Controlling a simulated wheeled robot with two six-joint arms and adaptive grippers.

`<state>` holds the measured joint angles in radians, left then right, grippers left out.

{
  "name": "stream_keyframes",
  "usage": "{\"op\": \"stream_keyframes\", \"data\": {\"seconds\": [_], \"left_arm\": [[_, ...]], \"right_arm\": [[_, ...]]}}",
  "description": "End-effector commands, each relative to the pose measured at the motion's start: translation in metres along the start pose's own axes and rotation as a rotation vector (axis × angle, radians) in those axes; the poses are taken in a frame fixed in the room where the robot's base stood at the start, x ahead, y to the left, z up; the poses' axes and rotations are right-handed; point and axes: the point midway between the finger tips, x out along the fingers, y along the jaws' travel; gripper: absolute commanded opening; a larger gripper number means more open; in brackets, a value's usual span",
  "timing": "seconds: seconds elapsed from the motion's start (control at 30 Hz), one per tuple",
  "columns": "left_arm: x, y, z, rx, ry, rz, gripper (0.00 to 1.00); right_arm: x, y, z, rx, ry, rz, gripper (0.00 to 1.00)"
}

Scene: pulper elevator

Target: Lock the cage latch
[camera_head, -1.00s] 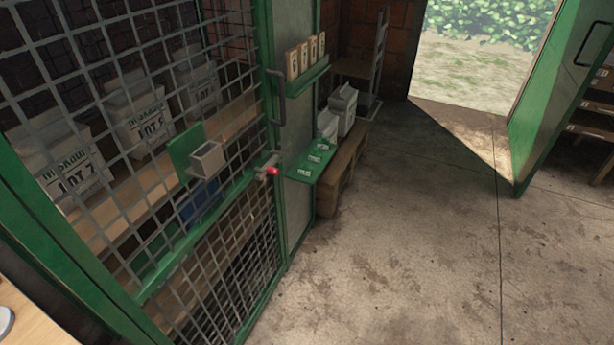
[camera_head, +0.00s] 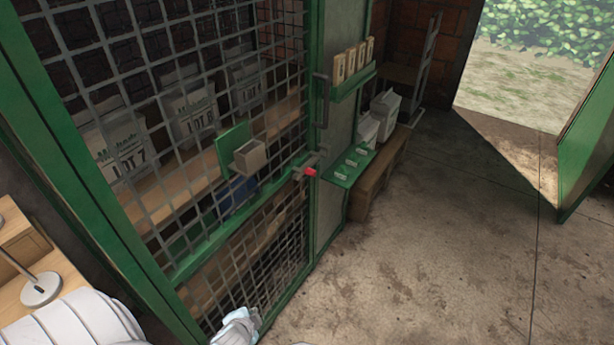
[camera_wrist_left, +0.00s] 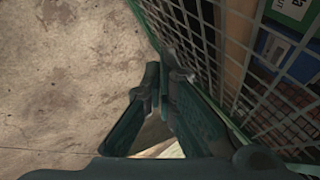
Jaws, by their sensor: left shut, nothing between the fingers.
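The cage latch (camera_head: 306,171) is a small metal bolt with a red knob, at the edge where the green-framed mesh cage door (camera_head: 215,250) meets the green post. A dark vertical handle (camera_head: 321,98) is above it. My left gripper (camera_head: 238,325) is low at the bottom of the head view, in front of the lower mesh and well below the latch. In the left wrist view its dark fingers (camera_wrist_left: 160,82) are shut and empty, close beside the mesh. The latch is not seen in that view. My right gripper is not in view.
A small box (camera_head: 249,155) and a green plate stick out from the mesh. Labelled sacks (camera_head: 192,115) stand on a shelf inside. Floor (camera_head: 440,265) to the right is clear.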

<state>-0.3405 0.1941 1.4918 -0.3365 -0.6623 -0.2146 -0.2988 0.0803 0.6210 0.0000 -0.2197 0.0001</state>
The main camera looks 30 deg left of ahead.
Motion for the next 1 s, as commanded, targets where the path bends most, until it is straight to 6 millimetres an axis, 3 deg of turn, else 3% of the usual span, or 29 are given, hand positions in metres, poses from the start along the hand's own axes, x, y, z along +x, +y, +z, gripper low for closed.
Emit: {"op": "stream_keyframes", "data": {"seconds": [0.03,0.17,0.2,0.3,0.37,0.43,0.53,1.0], "left_arm": [[0.001,-0.035,-0.017,0.128,0.047,-0.093,0.00],[-0.005,-0.131,-0.081,0.622,0.171,-0.403,0.00],[-0.013,-0.159,-0.105,0.816,0.199,-0.515,0.00],[-0.039,-0.215,-0.167,1.376,0.215,-0.802,0.00],[-0.052,-0.236,-0.196,1.726,0.181,-0.946,0.00],[-0.057,-0.245,-0.210,2.011,0.134,-1.033,0.00],[-0.058,-0.249,-0.216,2.194,0.096,-1.075,0.00],[-0.051,-0.249,-0.216,2.206,0.087,-1.074,0.00]], "right_arm": [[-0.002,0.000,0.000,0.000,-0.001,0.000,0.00],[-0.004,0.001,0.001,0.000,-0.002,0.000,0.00],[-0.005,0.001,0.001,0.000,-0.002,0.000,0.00],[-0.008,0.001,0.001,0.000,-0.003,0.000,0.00],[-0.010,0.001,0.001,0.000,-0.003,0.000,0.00],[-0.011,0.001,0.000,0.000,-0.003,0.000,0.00],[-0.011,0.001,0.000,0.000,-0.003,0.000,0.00],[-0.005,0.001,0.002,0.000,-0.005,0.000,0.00]]}}
